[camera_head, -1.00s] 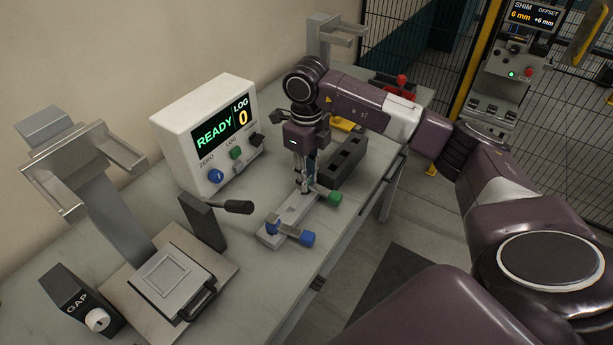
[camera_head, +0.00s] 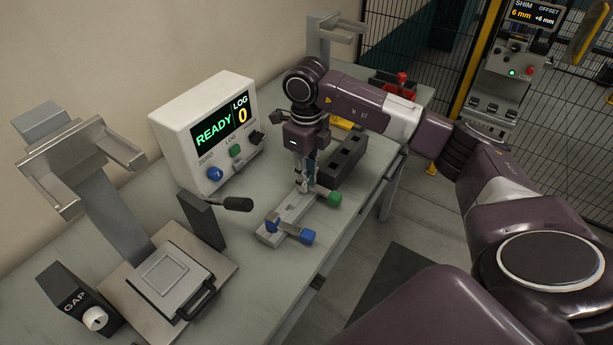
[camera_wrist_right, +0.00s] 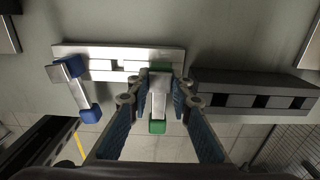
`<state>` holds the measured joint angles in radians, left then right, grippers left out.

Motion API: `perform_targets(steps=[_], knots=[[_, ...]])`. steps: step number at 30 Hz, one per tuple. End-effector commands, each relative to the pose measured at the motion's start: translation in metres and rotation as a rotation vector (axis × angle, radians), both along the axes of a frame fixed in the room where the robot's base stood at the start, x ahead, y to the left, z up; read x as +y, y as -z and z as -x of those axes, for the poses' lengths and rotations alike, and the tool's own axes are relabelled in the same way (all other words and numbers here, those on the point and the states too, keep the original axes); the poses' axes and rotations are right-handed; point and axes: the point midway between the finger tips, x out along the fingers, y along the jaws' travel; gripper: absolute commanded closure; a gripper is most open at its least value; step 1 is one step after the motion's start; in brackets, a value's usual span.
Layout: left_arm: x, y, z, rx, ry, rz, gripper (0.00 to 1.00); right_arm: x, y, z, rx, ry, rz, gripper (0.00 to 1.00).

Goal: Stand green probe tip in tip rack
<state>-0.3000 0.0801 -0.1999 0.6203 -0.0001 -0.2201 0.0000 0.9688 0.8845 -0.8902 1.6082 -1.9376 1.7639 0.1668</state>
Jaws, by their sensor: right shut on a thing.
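The green probe tip (camera_head: 334,198) is a short metal bar with green ends, lying across the light grey slotted block (camera_head: 299,213) on the bench. My right gripper (camera_head: 304,188) points down over it. In the right wrist view my right gripper (camera_wrist_right: 158,90) has its fingers on both sides of the green probe tip (camera_wrist_right: 157,127) and is shut on it. The blue-ended tip (camera_head: 307,238) lies across the near end of the same block. A dark block with square openings (camera_head: 347,160) stands just beyond; I cannot tell which block is the tip rack. My left gripper is out of view.
A white READY box (camera_head: 207,140) stands behind, near the wall. A dark upright with a lever (camera_head: 203,222) is left of the light block. A clamp stand (camera_head: 170,280) and GAP block (camera_head: 75,297) are at left. The bench's front edge is close.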

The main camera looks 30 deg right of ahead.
Motion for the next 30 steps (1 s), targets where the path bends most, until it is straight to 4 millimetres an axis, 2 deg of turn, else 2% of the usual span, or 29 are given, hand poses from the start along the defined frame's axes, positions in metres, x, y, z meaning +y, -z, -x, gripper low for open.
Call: perform_targets(steps=[18,26,27,30], knots=[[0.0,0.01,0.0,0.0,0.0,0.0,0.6,0.0,0.013,0.0,0.0,0.001,0.0,1.0],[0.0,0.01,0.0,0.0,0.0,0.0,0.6,0.0,0.013,0.0,0.0,0.001,0.0,1.0],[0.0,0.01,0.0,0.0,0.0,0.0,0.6,0.0,0.013,0.0,0.0,0.0,0.0,0.77],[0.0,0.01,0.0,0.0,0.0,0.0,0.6,0.0,0.013,0.0,0.0,0.0,0.0,0.66]])
